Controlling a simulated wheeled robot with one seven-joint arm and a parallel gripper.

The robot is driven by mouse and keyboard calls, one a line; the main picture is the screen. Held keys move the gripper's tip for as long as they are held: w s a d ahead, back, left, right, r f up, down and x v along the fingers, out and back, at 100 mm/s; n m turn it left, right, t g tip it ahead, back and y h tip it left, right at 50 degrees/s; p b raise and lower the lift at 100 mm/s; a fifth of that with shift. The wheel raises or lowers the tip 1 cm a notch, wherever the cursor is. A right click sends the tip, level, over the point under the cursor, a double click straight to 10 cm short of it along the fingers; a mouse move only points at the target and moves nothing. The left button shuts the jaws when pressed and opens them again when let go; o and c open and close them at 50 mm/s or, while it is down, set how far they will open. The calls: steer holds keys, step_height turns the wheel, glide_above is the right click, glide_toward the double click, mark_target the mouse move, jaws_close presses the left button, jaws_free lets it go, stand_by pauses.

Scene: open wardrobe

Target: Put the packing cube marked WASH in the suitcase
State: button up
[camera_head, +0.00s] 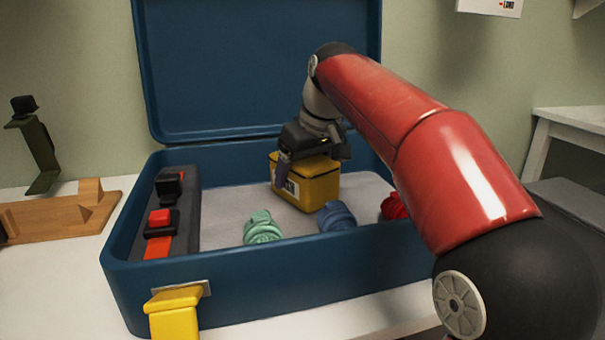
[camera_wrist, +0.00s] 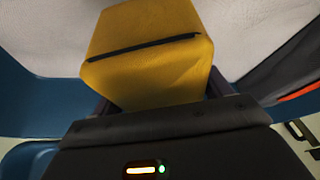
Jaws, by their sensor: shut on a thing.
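A yellow packing cube (camera_head: 318,183) with a dark zip line and a small label sits inside the open blue suitcase (camera_head: 260,285), toward its back; the label is too small to read. My gripper (camera_head: 310,160) is shut on the cube from above. In the wrist view the yellow cube (camera_wrist: 150,50) is between the dark fingers of my gripper (camera_wrist: 158,100). I cannot tell whether the cube rests on the pale suitcase floor or hangs just above it.
A green roll (camera_head: 262,228), a blue roll (camera_head: 336,217) and a red roll (camera_head: 394,207) lie along the suitcase front. A dark strip with red and black items (camera_head: 160,222) runs along its left side. The lid (camera_head: 260,70) stands open behind. A wooden piece (camera_head: 60,215) is at left.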

steer(key=shift+f, duration=0.15)
steer(key=o, duration=1.1)
steer(key=shift+r, duration=0.45)
steer(key=p+v, duration=0.4)
steer(key=v, duration=0.7)
steer(key=shift+s+d+r, duration=0.1)
steer(key=shift+r, duration=0.15)
steer(key=shift+r, duration=0.1)
